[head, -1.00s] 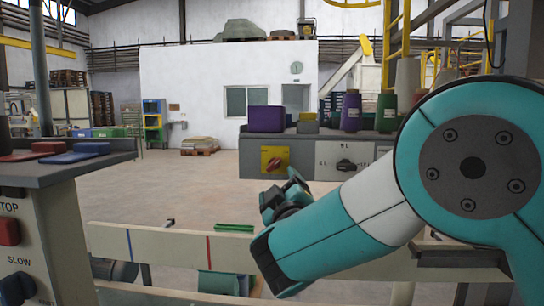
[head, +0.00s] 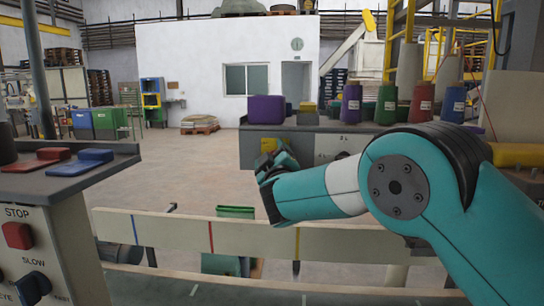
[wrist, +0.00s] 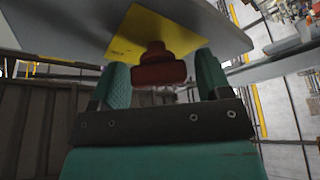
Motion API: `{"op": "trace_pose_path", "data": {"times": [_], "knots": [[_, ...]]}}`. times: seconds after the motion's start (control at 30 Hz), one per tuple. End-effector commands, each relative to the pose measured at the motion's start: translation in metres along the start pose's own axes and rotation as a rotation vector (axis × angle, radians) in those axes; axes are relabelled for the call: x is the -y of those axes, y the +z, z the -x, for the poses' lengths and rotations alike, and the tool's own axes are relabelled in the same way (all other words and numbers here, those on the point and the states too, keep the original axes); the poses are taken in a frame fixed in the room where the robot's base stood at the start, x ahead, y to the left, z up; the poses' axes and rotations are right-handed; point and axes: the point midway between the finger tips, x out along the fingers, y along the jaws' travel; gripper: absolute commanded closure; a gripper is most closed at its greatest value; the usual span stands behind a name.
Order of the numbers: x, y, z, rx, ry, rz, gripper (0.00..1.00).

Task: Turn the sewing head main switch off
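The main switch is a red rotary knob (wrist: 158,68) on a yellow plate (wrist: 150,38), on the front of a grey cabinet (wrist: 215,25). In the head view only part of the yellow plate (head: 268,144) shows, and my gripper (head: 276,160) hides the knob. In the wrist view my gripper (wrist: 161,76) has its two teal fingers apart, one on each side of the knob. A narrow gap shows at the right finger; contact at the left finger cannot be told. The knob's handle lies roughly crosswise in the wrist view.
A second rotary switch sits on the cabinet front, partly behind my arm. A purple box (head: 266,109) and several thread cones (head: 386,104) stand on top. A cream rail (head: 180,231) crosses in front. A control post with a red STOP button (head: 18,235) stands at left.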

Motion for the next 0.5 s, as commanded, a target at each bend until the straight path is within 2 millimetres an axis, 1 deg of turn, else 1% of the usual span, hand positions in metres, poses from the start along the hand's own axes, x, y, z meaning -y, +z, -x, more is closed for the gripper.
{"op": "trace_pose_path", "data": {"times": [0.03, 0.07, 0.1, 0.17, 0.2, 0.5], "knots": [[0.0000, -0.0002, 0.0001, 0.000, 0.000, 0.000, 0.42], [0.0000, -0.0003, 0.0001, 0.000, 0.000, 0.000, 0.49], [0.0000, -0.0003, 0.0001, 0.000, 0.000, 0.000, 0.58], [0.0000, -0.0003, 0.0002, 0.000, 0.000, 0.000, 0.72], [0.0000, -0.0003, 0.0002, 0.000, 0.000, 0.000, 0.73], [-0.0014, -0.0016, -0.0004, 0.000, -0.014, 0.031, 0.73]]}}
